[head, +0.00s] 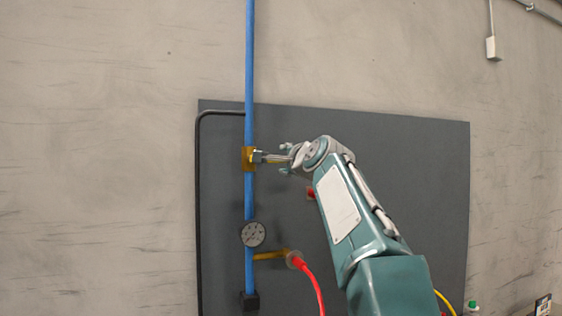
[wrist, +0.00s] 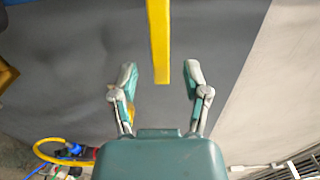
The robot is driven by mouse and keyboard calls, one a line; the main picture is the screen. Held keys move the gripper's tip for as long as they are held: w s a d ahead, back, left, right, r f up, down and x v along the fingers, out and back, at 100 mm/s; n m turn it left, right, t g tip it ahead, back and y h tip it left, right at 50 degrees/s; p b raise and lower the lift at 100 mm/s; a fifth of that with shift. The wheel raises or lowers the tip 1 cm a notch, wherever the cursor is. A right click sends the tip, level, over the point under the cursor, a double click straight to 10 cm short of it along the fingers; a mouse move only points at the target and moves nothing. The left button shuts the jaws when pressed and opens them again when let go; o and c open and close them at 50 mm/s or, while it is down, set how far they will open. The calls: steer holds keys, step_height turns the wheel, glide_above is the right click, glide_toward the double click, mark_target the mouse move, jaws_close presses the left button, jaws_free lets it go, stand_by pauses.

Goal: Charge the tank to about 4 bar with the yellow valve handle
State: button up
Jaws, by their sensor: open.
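The yellow valve handle (wrist: 158,40) comes down from the top of the wrist view. Its free end lies between the two fingers of my gripper (wrist: 160,66), with a gap on both sides. My gripper is open and touches neither side of the handle. In the head view, my gripper (head: 284,160) is just right of the brass valve body (head: 249,158) on the blue pipe (head: 250,200). The handle is hard to make out there beside the fingers. A round pressure gauge (head: 253,234) sits lower on the pipe; its needle is too small to read. The tank is not seen.
A brass side fitting (head: 267,256) below the gauge carries a red hose (head: 312,276). A dark grey panel (head: 420,170) stands behind the pipe, with a black tube (head: 198,210) along its left edge. Yellow and blue hoses (wrist: 48,148) lie at lower left in the wrist view.

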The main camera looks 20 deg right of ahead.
steer(key=shift+w+d+f, duration=0.1)
steer(key=shift+w+d, duration=0.15)
steer(key=shift+w, duration=0.35)
steer(key=shift+w+d+r, duration=0.1)
steer(key=shift+w+d, duration=0.15)
steer(key=shift+w, duration=0.35)
steer(key=shift+w+d+f, duration=0.1)
steer(key=shift+w+d, duration=0.15)
steer(key=shift+w, duration=0.35)
steer(key=shift+a, duration=0.7)
jaws_close()
steer(key=shift+d, duration=0.15)
